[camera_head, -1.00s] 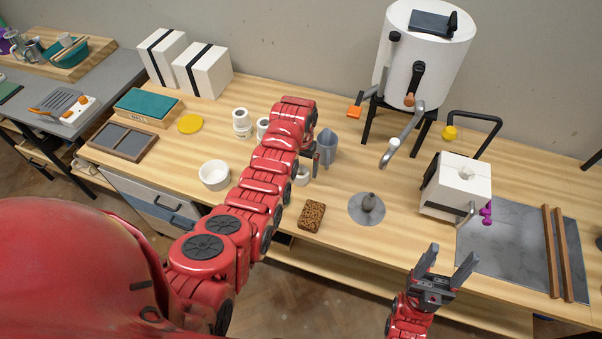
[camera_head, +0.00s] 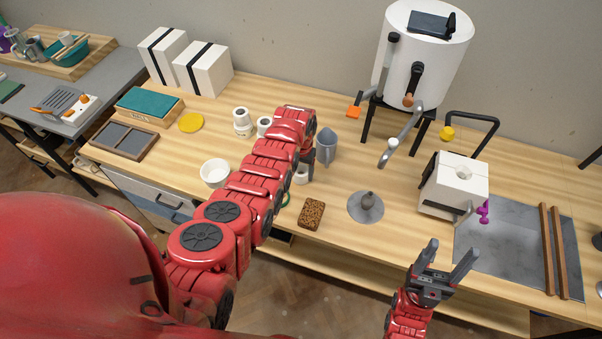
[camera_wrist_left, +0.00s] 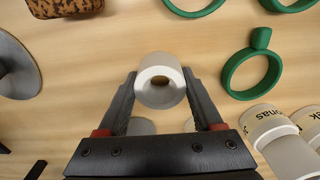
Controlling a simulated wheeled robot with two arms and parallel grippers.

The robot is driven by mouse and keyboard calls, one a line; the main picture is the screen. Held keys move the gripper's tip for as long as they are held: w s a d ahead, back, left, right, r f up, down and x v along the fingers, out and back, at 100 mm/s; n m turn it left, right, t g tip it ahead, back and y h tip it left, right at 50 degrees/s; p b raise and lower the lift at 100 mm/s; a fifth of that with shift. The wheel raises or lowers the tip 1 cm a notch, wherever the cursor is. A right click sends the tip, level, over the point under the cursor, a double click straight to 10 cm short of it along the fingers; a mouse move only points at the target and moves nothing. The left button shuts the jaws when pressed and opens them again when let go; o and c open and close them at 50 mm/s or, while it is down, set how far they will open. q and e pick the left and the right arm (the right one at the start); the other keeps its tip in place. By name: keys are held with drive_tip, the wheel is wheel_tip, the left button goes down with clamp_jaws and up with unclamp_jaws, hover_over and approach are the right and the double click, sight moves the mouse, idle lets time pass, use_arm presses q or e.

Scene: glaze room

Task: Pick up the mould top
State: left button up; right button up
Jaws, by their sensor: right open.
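The mould (camera_head: 452,185) is a white block with a round hole on top and a dark band, at the right in the head view. I cannot tell where its top half parts from it. My right gripper (camera_head: 450,258) is open and empty, in front of it and apart from it. My left gripper (camera_wrist_left: 158,82) points down at the table. Its fingers stand apart on both sides of a small hollow white cylinder (camera_wrist_left: 161,97); whether they touch it I cannot tell. In the head view the left arm partly hides this cylinder (camera_head: 301,176).
Green rings (camera_wrist_left: 252,64) and labelled white jars (camera_wrist_left: 285,145) are close by. A purple piece (camera_head: 483,211) sits beside the mould.

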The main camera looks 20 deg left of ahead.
use_arm(q)
drive_tip(key=c, duration=0.7)
drive_tip(key=shift+r, duration=0.15)
